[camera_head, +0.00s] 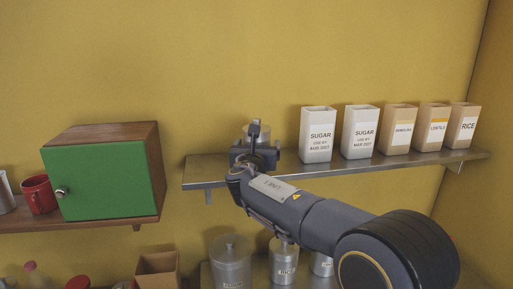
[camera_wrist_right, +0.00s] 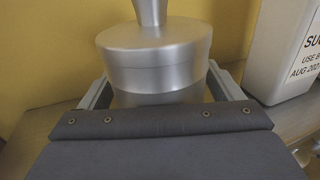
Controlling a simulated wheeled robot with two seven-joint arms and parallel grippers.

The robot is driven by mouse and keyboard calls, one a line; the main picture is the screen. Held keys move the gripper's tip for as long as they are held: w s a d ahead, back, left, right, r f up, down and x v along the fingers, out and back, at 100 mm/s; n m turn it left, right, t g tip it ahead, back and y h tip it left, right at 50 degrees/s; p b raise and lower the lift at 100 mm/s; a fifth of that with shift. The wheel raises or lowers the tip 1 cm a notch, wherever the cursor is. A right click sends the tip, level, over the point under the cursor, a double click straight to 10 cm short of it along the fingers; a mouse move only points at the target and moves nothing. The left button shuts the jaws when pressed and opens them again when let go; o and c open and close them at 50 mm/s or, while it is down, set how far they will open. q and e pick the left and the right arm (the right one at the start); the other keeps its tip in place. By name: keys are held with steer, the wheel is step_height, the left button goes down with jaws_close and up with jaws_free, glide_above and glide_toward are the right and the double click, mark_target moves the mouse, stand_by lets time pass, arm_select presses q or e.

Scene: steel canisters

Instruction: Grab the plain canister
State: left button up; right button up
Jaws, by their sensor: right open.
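A steel canister with a lid and knob (camera_wrist_right: 155,55) stands on the upper shelf; no label shows on its visible part. In the head view most of the canister (camera_head: 264,131) is hidden behind my right gripper (camera_head: 255,150). In the right wrist view my right gripper (camera_wrist_right: 158,78) is open, with one finger on each side of the canister. The canister's lower part is hidden by the gripper body. I cannot tell whether either finger touches it. My left gripper is not in view.
Right of the canister, a white sugar box (camera_head: 319,135) stands close by, then several more boxes. Labelled steel canisters, including rice (camera_head: 284,262), stand below. A green-doored cabinet (camera_head: 105,175) and red mug (camera_head: 39,194) are on the left shelf.

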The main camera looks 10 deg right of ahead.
steer(key=shift+w, duration=0.1)
steer(key=c, duration=1.1)
steer(key=shift+r, duration=0.1)
steer(key=shift+c, duration=0.7)
steer(key=shift+r, duration=0.1)
